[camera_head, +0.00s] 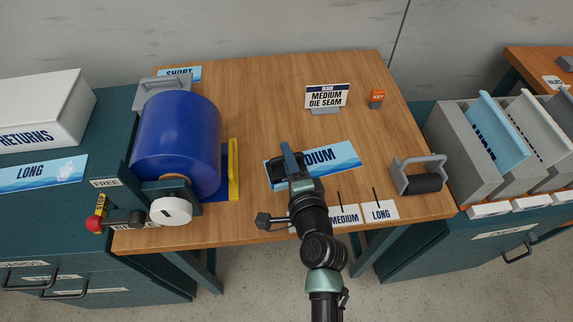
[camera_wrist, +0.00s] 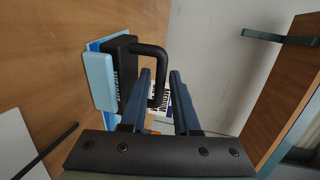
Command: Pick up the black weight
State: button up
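The black weight (camera_wrist: 116,62) shows in the wrist view as a dark block with a black bar handle. A light blue piece lies along its left side; I cannot tell if it is attached. In the head view the weight (camera_head: 279,171) sits on the blue MEDIUM mat (camera_head: 342,155), partly hidden by my gripper (camera_head: 287,148). In the wrist view my gripper (camera_wrist: 160,74) is open, its two blue fingers apart. The handle's outer bar appears between the fingertips, with gaps to both fingers. Whether it is at the same depth I cannot tell.
A large blue roll (camera_head: 177,140) stands left on the wooden table (camera_head: 250,85). A grey handled piece with a black roller (camera_head: 420,178) lies at the right edge. The MEDIUM DIE SEAM sign (camera_head: 326,97) and orange KEY block (camera_head: 377,97) stand at the back. LONG card (camera_head: 380,212) lies in front.

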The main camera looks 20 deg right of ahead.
jog(key=shift+w, duration=0.25)
grip_shut()
dwell(1.2)
jog(key=shift+r, duration=0.15)
